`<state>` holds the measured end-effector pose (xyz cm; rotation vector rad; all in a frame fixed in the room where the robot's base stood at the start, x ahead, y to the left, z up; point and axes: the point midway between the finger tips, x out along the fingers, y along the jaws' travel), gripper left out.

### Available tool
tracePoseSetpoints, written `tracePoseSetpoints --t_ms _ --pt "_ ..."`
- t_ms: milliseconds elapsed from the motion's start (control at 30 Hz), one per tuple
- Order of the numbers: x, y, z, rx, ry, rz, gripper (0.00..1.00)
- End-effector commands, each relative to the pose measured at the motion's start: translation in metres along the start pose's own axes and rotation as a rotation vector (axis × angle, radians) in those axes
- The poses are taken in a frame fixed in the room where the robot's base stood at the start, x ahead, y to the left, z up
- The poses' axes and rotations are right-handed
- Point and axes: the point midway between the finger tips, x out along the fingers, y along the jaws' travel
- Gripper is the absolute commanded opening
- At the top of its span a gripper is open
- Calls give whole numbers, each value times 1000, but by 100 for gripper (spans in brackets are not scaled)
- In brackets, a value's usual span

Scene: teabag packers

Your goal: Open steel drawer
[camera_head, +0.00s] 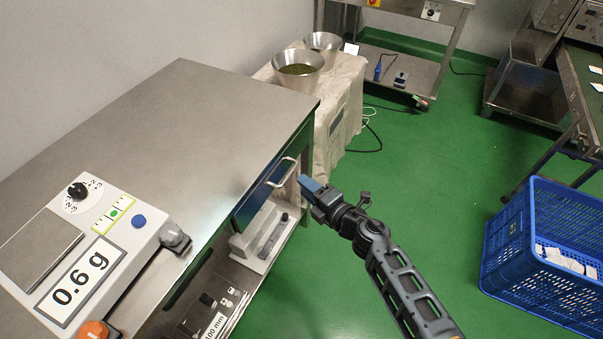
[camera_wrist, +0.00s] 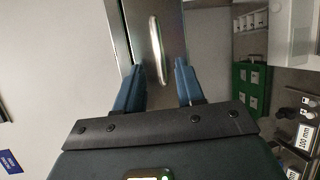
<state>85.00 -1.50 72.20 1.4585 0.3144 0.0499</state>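The steel drawer (camera_head: 262,191) is set under the top of the steel table (camera_head: 190,115) and looks shut. Its bar handle (camera_head: 281,171) sticks out from the drawer front. In the wrist view the handle (camera_wrist: 155,48) runs nearly upright on the steel front (camera_wrist: 173,28). My gripper (camera_head: 307,184) is just right of the handle in the head view, its blue fingers pointing toward it. In the wrist view my gripper (camera_wrist: 158,70) is open, with one finger on each side of the handle's line. I cannot tell whether the fingers touch it.
A scale (camera_head: 75,255) marked 0.6 g stands on the table. A lower shelf (camera_head: 215,290) holds a grey device (camera_head: 262,240). Metal bowls (camera_head: 298,68) stand on a cloth-covered stand behind. A blue crate (camera_head: 545,250) is at right. The green floor between is clear.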

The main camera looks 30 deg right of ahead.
Motion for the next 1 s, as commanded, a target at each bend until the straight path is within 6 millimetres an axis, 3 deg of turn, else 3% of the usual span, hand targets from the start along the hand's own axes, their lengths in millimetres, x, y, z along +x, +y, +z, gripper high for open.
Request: tracePoseSetpoints --t_ms 200,400,767,1000 --pt "36 -1 0 0 0 2 38" --pt "57 -1 -1 2 0 1 38" --pt "63 0 0 2 0 0 38" --pt "63 0 0 2 0 1 17"
